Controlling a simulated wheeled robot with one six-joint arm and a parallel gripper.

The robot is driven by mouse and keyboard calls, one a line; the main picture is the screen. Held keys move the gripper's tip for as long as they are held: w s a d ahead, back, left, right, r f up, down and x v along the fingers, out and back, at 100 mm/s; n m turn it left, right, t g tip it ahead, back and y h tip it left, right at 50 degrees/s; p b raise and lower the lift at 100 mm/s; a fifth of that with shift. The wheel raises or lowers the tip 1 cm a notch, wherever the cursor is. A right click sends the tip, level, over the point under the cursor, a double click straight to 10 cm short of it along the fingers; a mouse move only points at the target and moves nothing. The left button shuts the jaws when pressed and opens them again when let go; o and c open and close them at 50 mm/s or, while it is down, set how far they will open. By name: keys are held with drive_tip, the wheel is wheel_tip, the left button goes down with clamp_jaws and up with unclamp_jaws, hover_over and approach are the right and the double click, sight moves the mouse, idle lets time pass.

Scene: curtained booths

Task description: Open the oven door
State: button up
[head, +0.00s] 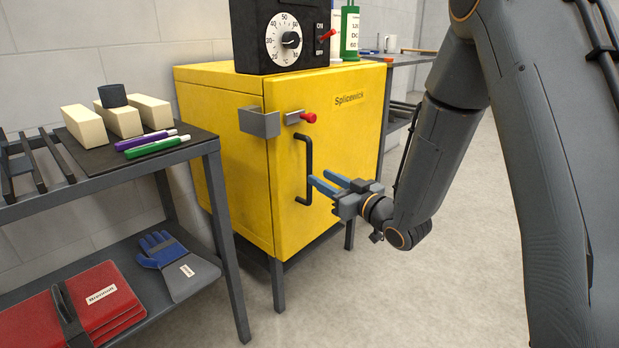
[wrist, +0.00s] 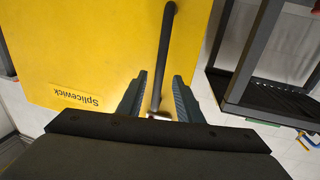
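The oven is a yellow cabinet (head: 220,150) marked "Splicewick". Its front door (head: 345,165) looks shut. A black vertical bar handle (head: 309,165) is on the door's left side. A red-knobbed latch (head: 303,118) sits above the handle, near a grey metal bracket (head: 259,122) at the cabinet's corner. My gripper (head: 319,181) is open, its blue fingers pointing at the handle's lower half from the right. In the wrist view, the handle (wrist: 166,60) runs between the two open fingertips (wrist: 160,75). I cannot tell whether the fingers reach around it.
Another shelf stands right of the oven. The floor (head: 400,300) in front is clear.

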sight(311, 172)
drive_tip(key=b+x, duration=0.1)
drive_tip(key=x, duration=0.5)
drive_tip(key=shift+w+a, duration=0.25)
drive_tip(key=shift+w, duration=0.05)
drive_tip(key=shift+c, duration=0.5)
clamp_jaws()
